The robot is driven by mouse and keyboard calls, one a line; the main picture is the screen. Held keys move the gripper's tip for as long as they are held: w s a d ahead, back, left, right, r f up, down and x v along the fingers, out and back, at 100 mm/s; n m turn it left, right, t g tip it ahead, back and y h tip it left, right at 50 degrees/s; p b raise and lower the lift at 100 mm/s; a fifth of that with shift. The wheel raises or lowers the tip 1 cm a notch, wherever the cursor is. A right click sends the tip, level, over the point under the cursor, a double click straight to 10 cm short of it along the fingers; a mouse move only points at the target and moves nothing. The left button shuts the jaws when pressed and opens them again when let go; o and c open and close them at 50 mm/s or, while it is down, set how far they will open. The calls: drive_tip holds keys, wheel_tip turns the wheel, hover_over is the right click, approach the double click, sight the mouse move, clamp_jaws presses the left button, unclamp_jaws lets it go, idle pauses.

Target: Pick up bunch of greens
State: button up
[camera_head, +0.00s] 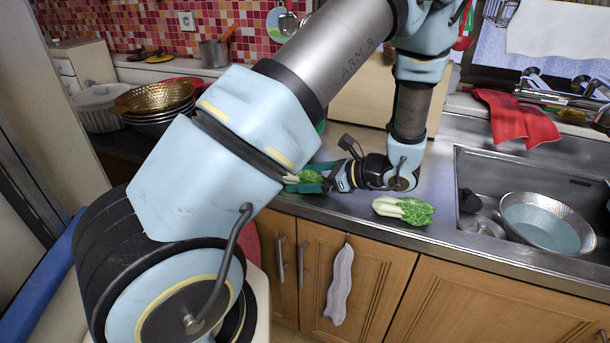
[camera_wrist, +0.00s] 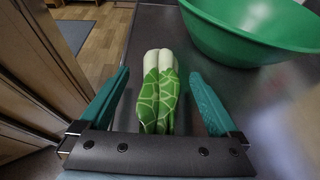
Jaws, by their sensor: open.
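A bunch of greens (camera_wrist: 158,92) with white stalks and veined green leaves lies on the metal counter in the wrist view. My gripper (camera_wrist: 160,90) is open, with one teal finger on each side of the bunch and a visible gap on both sides. In the head view, part of this bunch (camera_head: 306,177) shows by my gripper (camera_head: 318,178), partly hidden behind my arm. A second bunch of greens (camera_head: 404,210) lies on the counter to the right, near the front edge and apart from my gripper.
A green bowl (camera_wrist: 258,30) stands close to the right finger in the wrist view. A sink (camera_head: 480,165) with a metal bowl (camera_head: 545,222) is at the right. A white cloth (camera_head: 340,284) hangs on the cabinet front. Stacked colanders (camera_head: 153,98) stand at the back left.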

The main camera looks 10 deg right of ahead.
drive_tip(key=c, duration=1.5)
